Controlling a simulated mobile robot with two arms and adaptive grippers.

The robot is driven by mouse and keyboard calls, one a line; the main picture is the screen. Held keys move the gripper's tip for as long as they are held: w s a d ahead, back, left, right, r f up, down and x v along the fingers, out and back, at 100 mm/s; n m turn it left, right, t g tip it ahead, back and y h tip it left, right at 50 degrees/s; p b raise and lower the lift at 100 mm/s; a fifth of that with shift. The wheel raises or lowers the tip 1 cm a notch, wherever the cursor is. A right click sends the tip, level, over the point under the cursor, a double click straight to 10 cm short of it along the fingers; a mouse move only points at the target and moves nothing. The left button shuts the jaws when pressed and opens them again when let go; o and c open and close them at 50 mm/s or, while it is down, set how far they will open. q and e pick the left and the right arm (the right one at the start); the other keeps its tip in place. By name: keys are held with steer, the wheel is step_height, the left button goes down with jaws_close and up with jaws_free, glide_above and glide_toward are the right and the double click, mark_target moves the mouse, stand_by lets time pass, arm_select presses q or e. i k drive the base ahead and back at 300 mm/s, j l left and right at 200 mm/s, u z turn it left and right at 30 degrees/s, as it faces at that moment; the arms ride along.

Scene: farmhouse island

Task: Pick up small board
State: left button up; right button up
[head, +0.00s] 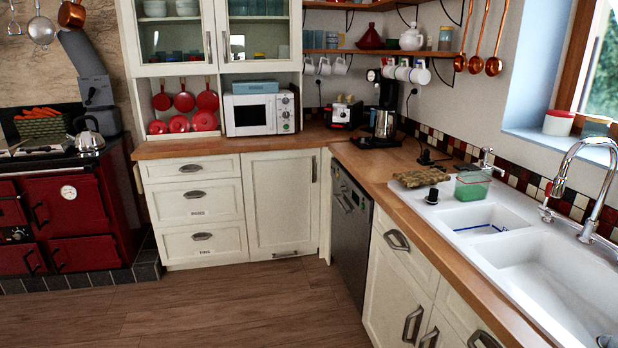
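I cannot make out a small board anywhere in the head view. The brown patterned flat item (421,177) on the counter by the sink looks like a folded cloth, but it is too small to be sure. Neither of my grippers shows in this view.
A wooden counter (395,170) runs along the back and right, with a white sink (560,270). A red stove (75,215) is at left. The wooden floor (230,310) is clear.

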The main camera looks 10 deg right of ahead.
mark_target(412, 179)
steer(key=i+z, duration=0.15)
steer(key=i, duration=0.4)
steer(key=i+j+z, duration=0.1)
steer(key=i, duration=0.5)
steer(key=i+j+z, duration=0.15)
steer(key=i, duration=0.4)
